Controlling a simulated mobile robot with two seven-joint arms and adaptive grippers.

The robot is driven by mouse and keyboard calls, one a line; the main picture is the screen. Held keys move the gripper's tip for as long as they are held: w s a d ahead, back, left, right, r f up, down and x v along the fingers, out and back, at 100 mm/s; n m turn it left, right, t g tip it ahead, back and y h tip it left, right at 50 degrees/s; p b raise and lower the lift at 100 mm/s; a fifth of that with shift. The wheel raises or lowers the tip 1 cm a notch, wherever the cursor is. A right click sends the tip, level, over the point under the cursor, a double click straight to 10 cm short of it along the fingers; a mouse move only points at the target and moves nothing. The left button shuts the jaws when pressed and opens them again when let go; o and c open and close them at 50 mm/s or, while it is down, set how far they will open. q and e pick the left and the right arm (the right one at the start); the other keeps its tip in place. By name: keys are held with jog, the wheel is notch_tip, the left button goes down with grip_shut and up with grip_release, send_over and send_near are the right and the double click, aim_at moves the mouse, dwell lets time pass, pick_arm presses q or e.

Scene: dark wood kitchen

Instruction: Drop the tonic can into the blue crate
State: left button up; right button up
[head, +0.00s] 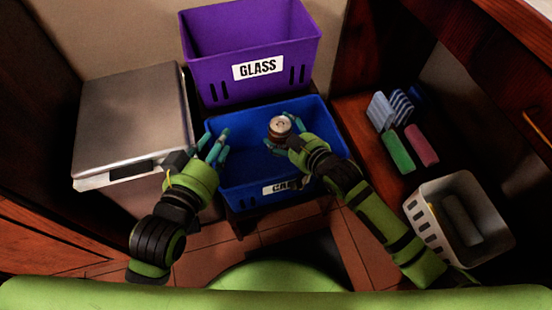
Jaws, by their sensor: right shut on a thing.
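The tonic can (279,127) shows its round metal top and is in my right gripper (282,138), which is shut on it. The can is over the blue crate (240,172), in front of its inner space as seen from above; its exact height above the floor of the crate is hard to tell. The blue crate has a white label on its front, partly hidden by my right arm. My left gripper (217,145) is open and empty at the crate's left edge.
A purple crate labelled GLASS (250,50) stands behind the blue one. A metal-lidded bin (135,115) is close on the left. On the right are several sponges (398,150) and a grey basket (455,195) on a wooden surface.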

jog(key=shift+f+b, duration=0.4)
jog(key=shift+b, duration=0.05)
pick_arm(q)
notch_tip(320, 180, up, 7)
jog(key=d+t+h, duration=0.2)
jog(key=t, duration=0.1)
jog(key=shift+w+m+t, duration=0.2)
jog(key=shift+m+t, duration=0.1)
jog(key=shift+m, duration=0.1)
jog(key=shift+f, duration=0.1)
pick_arm(e)
jog(key=o, duration=1.1)
jog(key=shift+o, duration=0.2)
notch_tip(320, 180, up, 10)
